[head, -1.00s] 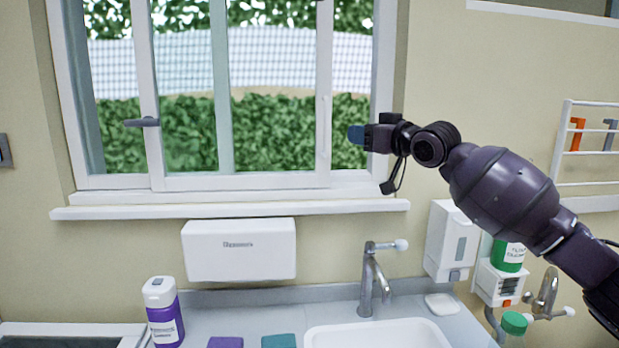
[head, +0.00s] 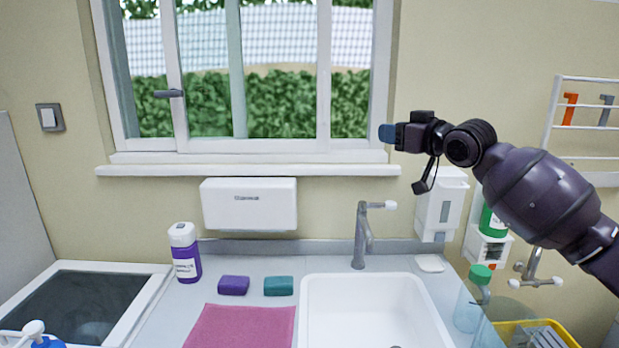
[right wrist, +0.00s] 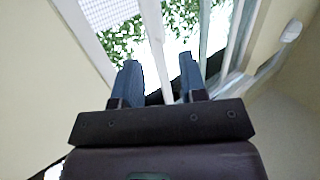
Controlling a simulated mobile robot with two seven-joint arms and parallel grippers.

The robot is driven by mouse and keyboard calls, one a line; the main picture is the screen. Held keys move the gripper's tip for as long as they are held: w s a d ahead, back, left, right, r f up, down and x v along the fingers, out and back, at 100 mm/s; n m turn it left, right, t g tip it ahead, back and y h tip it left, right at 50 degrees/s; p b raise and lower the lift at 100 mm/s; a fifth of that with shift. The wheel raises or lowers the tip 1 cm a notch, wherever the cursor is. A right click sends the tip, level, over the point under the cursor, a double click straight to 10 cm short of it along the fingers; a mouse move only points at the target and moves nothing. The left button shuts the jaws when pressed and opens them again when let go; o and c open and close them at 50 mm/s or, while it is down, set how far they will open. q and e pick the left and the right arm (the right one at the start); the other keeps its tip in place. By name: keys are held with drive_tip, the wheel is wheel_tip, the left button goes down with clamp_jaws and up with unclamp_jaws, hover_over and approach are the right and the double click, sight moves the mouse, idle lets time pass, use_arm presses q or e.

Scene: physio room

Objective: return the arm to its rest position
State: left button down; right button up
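My right arm (head: 540,195) comes in from the right edge of the head view, raised in front of the wall. My right gripper (head: 386,133) has blue fingertips pointing left, in front of the window's right frame in the picture. In the right wrist view the two fingers of the gripper (right wrist: 158,78) stand apart with nothing held between them; the window shows beyond. My left gripper is not in view.
Below are a sink (head: 372,312), a tap (head: 362,240), a purple-labelled bottle (head: 186,262), purple (head: 233,285) and teal (head: 278,286) blocks and a pink cloth (head: 240,327). Wall dispensers (head: 440,205) hang below the arm. A rack (head: 585,130) is at right.

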drive_tip(key=s+f+g+h, duration=0.1)
drive_tip(key=s+f+g, duration=0.1)
drive_tip(key=s+f, duration=0.65)
drive_tip(key=s+a+f+m+g+h, duration=0.1)
drive_tip(key=s+f+h, duration=0.15)
drive_tip(key=f, duration=1.15)
drive_tip(key=s+f+g+h, duration=0.1)
drive_tip(key=s+f+g, duration=0.1)
drive_tip(key=s+f, duration=0.7)
drive_tip(key=s+d+f+m+g+h, duration=0.2)
drive_tip(key=s+d+f, duration=0.15)
drive_tip(key=s, duration=0.65)
drive_tip(key=s+d+f+m+g+h, duration=0.25)
drive_tip(key=s+f, duration=0.25)
drive_tip(key=s, duration=0.5)
drive_tip(key=s+d+f+m+g+h, duration=0.1)
drive_tip(key=s+d+f, duration=0.3)
drive_tip(key=s, duration=0.6)
drive_tip(key=w+f+t, duration=0.7)
drive_tip(key=f+t, duration=0.1)
drive_tip(key=f, duration=0.2)
drive_tip(key=shift+w+d+f+n, duration=0.2)
drive_tip(key=shift+w+f+n, duration=0.05)
drive_tip(key=shift+f+n, duration=0.15)
